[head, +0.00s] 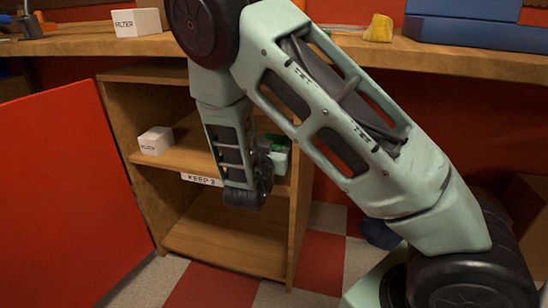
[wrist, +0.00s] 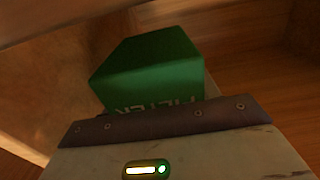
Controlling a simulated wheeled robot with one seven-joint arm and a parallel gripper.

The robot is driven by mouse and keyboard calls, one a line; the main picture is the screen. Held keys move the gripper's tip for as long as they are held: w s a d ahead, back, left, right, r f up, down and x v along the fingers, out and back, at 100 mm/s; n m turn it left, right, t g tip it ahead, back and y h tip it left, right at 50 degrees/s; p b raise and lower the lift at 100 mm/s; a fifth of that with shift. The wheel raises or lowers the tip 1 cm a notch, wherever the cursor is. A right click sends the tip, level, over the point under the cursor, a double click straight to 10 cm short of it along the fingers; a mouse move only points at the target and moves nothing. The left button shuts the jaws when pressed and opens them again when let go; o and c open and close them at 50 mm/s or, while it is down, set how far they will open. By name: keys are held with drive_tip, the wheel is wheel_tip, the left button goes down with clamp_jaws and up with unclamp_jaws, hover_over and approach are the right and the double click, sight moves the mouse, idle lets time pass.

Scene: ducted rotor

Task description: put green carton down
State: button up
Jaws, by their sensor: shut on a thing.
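The green carton (head: 279,158) is inside the wooden cabinet, at the right side of its middle shelf level, partly hidden behind my arm. In the wrist view the green carton (wrist: 150,72) fills the middle, with FILTER lettering partly covered by the jaw. My gripper (wrist: 165,112) is shut on it. In the head view the fingers are hidden behind my wrist. I cannot tell whether the carton touches the shelf (head: 185,158).
A white FILTER carton (head: 155,141) stands at the left of the same shelf. A KEEP 3 label (head: 202,179) is on the shelf edge. Another white carton (head: 137,22) and a yellow lump (head: 378,28) lie on the worktop. A red panel (head: 55,190) stands at left. The lower compartment (head: 225,240) looks empty.

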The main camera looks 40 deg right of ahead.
wheel_tip(320, 180, down, 3)
drive_tip(key=shift+r+b, duration=0.2)
drive_tip(key=shift+b, duration=0.25)
drive_tip(key=shift+w+d+f, duration=0.1)
drive_tip(key=shift+r, duration=0.2)
drive_tip(key=shift+f, duration=0.1)
drive_tip(key=shift+f+b, duration=0.15)
drive_tip(key=shift+b, duration=0.15)
drive_tip(key=o, duration=1.1)
